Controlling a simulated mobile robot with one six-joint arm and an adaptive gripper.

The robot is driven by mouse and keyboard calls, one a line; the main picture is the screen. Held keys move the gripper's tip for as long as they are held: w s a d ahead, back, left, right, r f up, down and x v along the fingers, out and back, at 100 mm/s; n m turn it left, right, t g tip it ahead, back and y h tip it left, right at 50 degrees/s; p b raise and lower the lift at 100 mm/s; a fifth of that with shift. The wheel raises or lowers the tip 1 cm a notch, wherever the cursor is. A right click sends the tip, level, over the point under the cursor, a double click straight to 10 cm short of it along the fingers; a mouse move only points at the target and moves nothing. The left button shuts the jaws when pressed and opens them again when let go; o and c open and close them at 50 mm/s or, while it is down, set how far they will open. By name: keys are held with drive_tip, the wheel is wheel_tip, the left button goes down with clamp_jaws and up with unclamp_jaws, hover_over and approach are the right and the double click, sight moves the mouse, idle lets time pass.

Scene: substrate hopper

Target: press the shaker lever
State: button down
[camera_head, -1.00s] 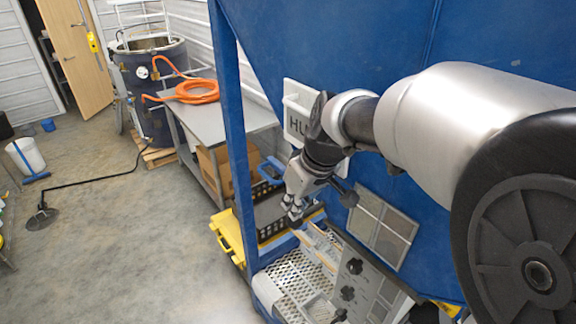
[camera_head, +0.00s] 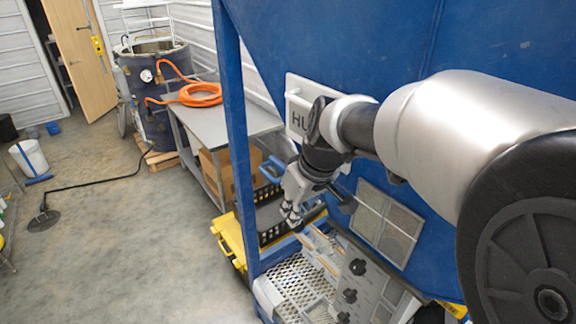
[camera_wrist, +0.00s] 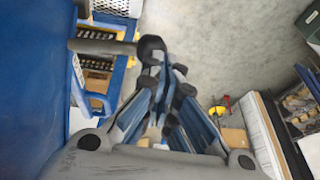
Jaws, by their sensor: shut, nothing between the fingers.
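The shaker lever is a dark grey rod with a black ball end (camera_wrist: 150,48) in the wrist view. It sticks out from the blue hopper's side at the left. In the head view a dark rounded piece, apparently part of the lever (camera_head: 348,206), shows right of my gripper; the rest is hidden. My gripper (camera_head: 292,221) is shut and empty, pointing down in front of the hopper. In the wrist view its fingertips (camera_wrist: 168,72) come together close to the ball, just below it in the picture. I cannot tell whether they touch.
The blue hopper (camera_head: 330,50) fills the right, with a grey control panel (camera_head: 358,285) and perforated tray (camera_head: 300,282) below. A blue post (camera_head: 235,130) stands left of my gripper. A grey table (camera_head: 215,125) with an orange hose (camera_head: 200,95) stands behind.

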drive_tip(key=s+r, duration=0.4)
drive_tip(key=r, duration=0.7)
drive_tip(key=shift+s+d, duration=0.15)
drive_tip(key=shift+s, duration=0.2)
drive_tip(key=w+d+r, duration=0.3)
drive_tip(key=d+r, duration=0.1)
drive_tip(key=r, duration=0.1)
drive_tip(key=x, duration=1.2)
drive_tip(key=shift+s+a+b, duration=0.15)
drive_tip(key=shift+s+b, duration=0.15)
drive_tip(key=shift+s, duration=0.05)
drive_tip(key=shift+a+f, duration=0.15)
drive_tip(key=shift+f, duration=0.7)
